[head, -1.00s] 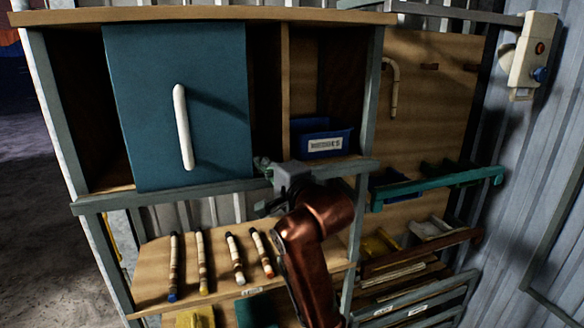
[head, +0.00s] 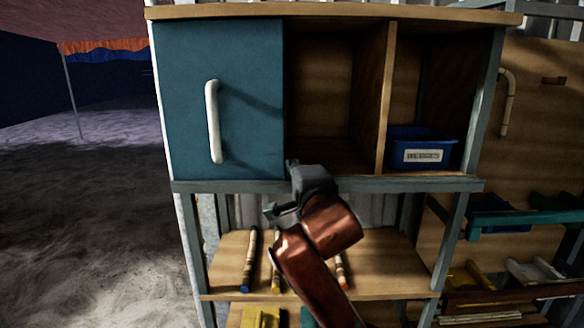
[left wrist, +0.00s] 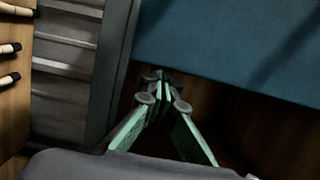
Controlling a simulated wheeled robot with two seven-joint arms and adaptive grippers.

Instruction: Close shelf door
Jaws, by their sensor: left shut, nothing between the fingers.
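The teal shelf door (head: 235,125) with a white vertical handle (head: 213,122) covers the left compartment of the upper shelf (head: 330,12). Its left edge lies along the shelf's left side. My left gripper (head: 292,165) is shut and empty at the door's lower right corner, at the shelf's lower front rail. In the left wrist view, the shut fingertips (left wrist: 162,82) point at the door's edge (left wrist: 230,70); whether they touch it I cannot tell. My right gripper is not in view.
The middle compartment is open and empty. A blue bin (head: 421,150) stands in the right compartment. Several rattan sticks (head: 249,262) lie on the lower shelf (head: 395,262), partly behind my arm. Open ground (head: 90,220) lies to the left.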

